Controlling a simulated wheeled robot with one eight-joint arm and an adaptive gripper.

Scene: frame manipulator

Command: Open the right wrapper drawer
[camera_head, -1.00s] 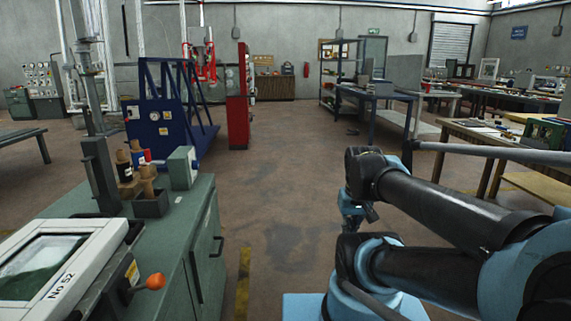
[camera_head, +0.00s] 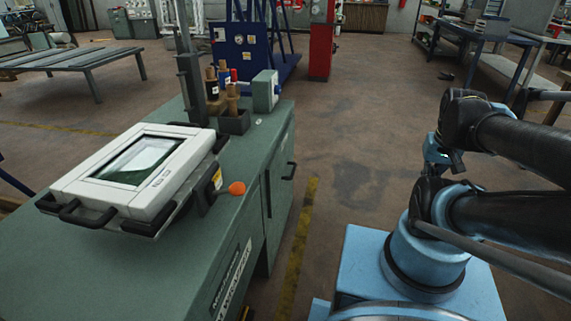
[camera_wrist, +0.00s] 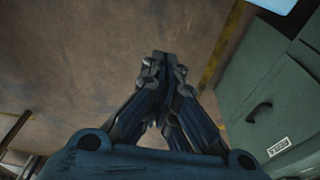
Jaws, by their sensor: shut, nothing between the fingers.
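The green cabinet (camera_head: 150,270) stands left of my arm in the head view. Its front faces right, with a dark handle (camera_head: 288,171) on the far part and a labelled panel (camera_head: 232,280) nearer. The wrist view shows a green front with a dark handle (camera_wrist: 259,111) and a white label (camera_wrist: 278,147) at the right; I cannot tell which drawer it is. No drawer is visibly pulled out. My gripper (camera_wrist: 160,58) is shut and empty over bare floor, apart from the cabinet and left of that handle in the wrist view.
A yellow floor line (camera_head: 296,240) runs beside the cabinet. The floor (camera_head: 350,150) ahead is clear. A blue frame machine (camera_head: 245,45) stands beyond.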

